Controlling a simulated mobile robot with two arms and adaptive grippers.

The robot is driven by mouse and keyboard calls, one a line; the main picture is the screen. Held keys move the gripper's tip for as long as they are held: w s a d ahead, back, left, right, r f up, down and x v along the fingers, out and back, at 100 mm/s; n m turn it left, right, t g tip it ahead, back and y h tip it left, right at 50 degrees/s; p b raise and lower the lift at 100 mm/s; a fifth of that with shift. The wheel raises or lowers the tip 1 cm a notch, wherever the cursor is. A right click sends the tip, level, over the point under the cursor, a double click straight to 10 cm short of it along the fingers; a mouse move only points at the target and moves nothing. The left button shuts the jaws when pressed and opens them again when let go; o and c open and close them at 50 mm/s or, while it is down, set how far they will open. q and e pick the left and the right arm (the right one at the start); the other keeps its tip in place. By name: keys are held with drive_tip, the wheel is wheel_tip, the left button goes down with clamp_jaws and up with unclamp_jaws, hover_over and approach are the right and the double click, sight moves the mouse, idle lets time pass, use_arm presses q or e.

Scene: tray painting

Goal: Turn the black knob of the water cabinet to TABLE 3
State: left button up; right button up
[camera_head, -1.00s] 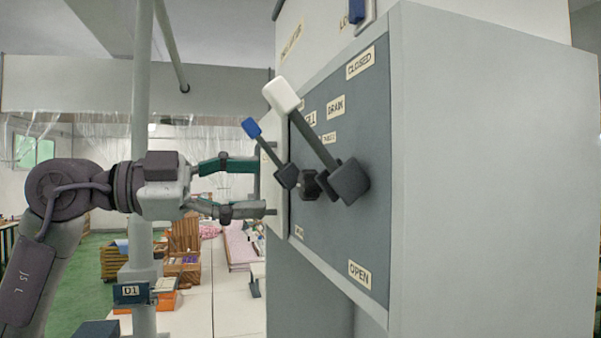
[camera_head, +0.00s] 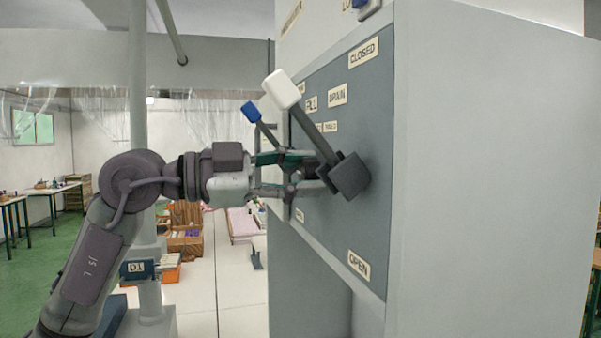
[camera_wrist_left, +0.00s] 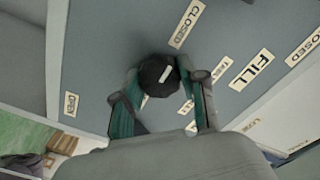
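The water cabinet (camera_head: 480,150) stands at the right, with a dark grey panel (camera_head: 362,110). The black knob (camera_wrist_left: 158,75), with a white mark on its face, shows in the left wrist view between my left fingers. In the head view my fingers and a lever hide most of it. My left gripper (camera_head: 312,172) is at the panel, its fingers closed in against both sides of the knob; it also shows in the left wrist view (camera_wrist_left: 160,88). Small labels around the knob (camera_head: 330,127) are too small or too covered to read surely. My right gripper is not in view.
A white-tipped lever (camera_head: 318,130) on a black block stands out from the panel close to my fingers. A blue-tipped lever (camera_head: 260,122) is just left of it. FILL, DRAIN, CLOSED and OPEN labels mark the panel.

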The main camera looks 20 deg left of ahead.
use_arm(q)
drive_tip(key=c, duration=0.5)
